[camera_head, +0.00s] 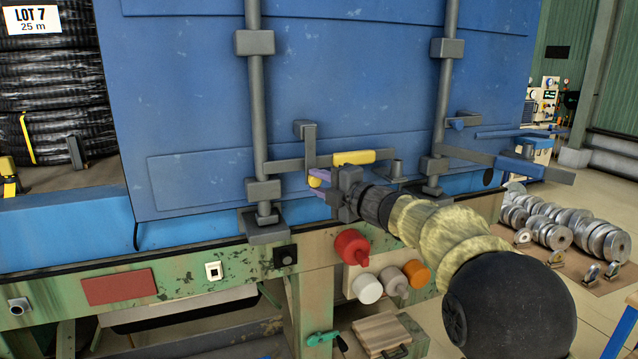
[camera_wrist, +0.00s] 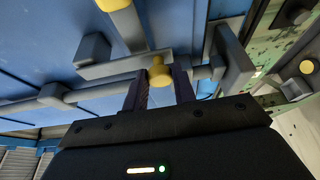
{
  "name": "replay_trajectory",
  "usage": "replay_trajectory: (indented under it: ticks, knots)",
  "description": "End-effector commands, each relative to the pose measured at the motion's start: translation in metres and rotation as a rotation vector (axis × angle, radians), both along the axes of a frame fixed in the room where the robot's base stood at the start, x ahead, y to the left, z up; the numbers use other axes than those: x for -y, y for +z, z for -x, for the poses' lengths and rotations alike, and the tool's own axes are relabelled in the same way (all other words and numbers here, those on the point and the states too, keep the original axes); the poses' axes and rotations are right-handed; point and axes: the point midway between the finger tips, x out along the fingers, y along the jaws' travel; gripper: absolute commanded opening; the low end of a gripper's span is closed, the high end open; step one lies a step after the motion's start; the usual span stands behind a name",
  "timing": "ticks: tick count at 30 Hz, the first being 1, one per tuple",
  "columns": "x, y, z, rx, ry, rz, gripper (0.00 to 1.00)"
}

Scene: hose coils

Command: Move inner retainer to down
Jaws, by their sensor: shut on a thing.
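On the blue door, a grey lever with a yellow grip (camera_head: 353,157) reaches right from the left locking bar. The grip's end also shows at the top of the wrist view (camera_wrist: 113,4). A yellow knob (camera_head: 315,181), which seems to belong to the inner retainer, sits just below the lever. In the wrist view the knob (camera_wrist: 159,74) is between the fingertips of my gripper (camera_wrist: 158,88). My gripper (camera_head: 322,187) is shut on it. The knob's join to the grey parts behind is partly hidden, so I cannot tell the retainer's exact tilt.
A second locking bar (camera_head: 445,85) with a blue-gripped handle (camera_head: 506,134) stands to the right. A green rail (camera_head: 200,290) with a red knob (camera_head: 352,246) runs below the door. Black hose coils (camera_head: 52,85) lie at left; metal couplings (camera_head: 575,225) lie on the floor at right.

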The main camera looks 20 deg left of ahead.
Motion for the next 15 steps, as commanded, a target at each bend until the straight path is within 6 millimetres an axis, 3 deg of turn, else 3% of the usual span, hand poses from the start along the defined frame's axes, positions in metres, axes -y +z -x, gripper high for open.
replay_trajectory:
  ticks: [5,6,9,15]
  knots:
    - [0.0004,-0.0024,-0.0005,-0.001,-0.001,0.004,0.00]
    - [0.0004,-0.0024,-0.0006,-0.001,-0.001,0.004,0.32]
    - [0.0006,-0.0019,-0.0006,-0.001,-0.002,0.003,0.48]
    - [0.0006,-0.0010,-0.0006,-0.001,-0.002,0.002,0.48]
